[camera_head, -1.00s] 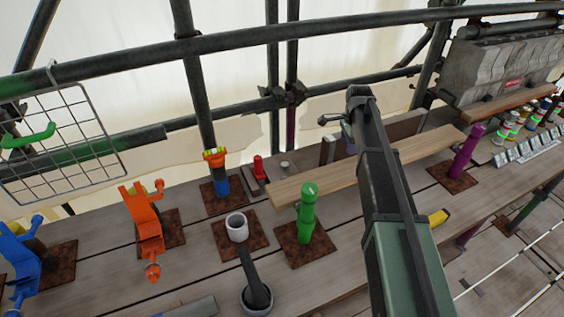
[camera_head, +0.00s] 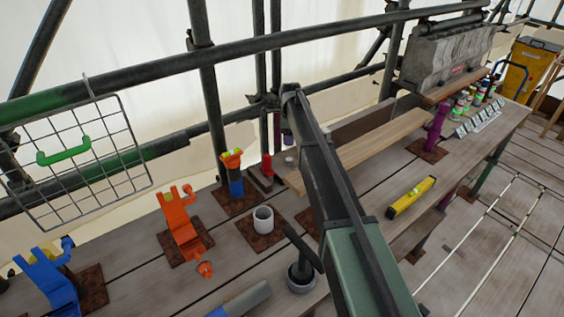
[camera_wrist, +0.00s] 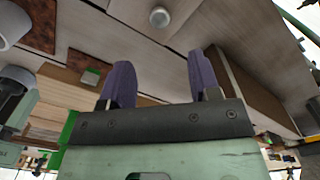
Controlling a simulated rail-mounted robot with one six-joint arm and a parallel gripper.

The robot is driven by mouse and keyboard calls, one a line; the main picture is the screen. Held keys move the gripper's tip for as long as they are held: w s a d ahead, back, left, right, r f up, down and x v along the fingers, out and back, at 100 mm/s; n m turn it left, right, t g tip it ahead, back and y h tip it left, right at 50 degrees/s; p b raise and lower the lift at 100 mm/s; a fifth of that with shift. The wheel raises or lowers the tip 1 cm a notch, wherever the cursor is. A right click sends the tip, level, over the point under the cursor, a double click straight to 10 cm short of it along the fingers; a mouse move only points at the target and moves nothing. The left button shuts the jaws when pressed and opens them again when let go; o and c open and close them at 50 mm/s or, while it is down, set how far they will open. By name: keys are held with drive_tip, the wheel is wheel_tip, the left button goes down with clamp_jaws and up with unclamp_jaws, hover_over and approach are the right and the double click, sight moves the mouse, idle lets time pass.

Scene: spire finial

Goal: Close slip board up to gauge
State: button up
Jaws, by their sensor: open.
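In the wrist view my gripper (camera_wrist: 160,85) is open, its two purple fingers apart with nothing seen between them. A brown board (camera_wrist: 245,85) stands on edge just right of the right finger; I cannot tell if they touch. In the head view a dark upright board (camera_head: 362,122) stands behind a long pale plank (camera_head: 385,138). Either may be the slip board; I cannot tell which. No gauge can be made out for certain. My arm hides the plank's near part and my fingers in the head view.
A yellow spirit level (camera_head: 411,197) lies right of my arm. An orange clamp-like figure (camera_head: 180,222), a grey cup (camera_head: 263,218) and a red item (camera_head: 267,165) stand on the left. A purple post (camera_head: 436,128) stands near the plank's far end. Scaffold tubes run behind.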

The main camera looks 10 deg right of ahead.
sight(289, 159)
wheel_tip(289, 159, down, 11)
drive_tip(key=b, duration=1)
drive_tip(key=shift+r, duration=0.3)
drive_tip(key=shift+c, duration=0.2)
clamp_jaws()
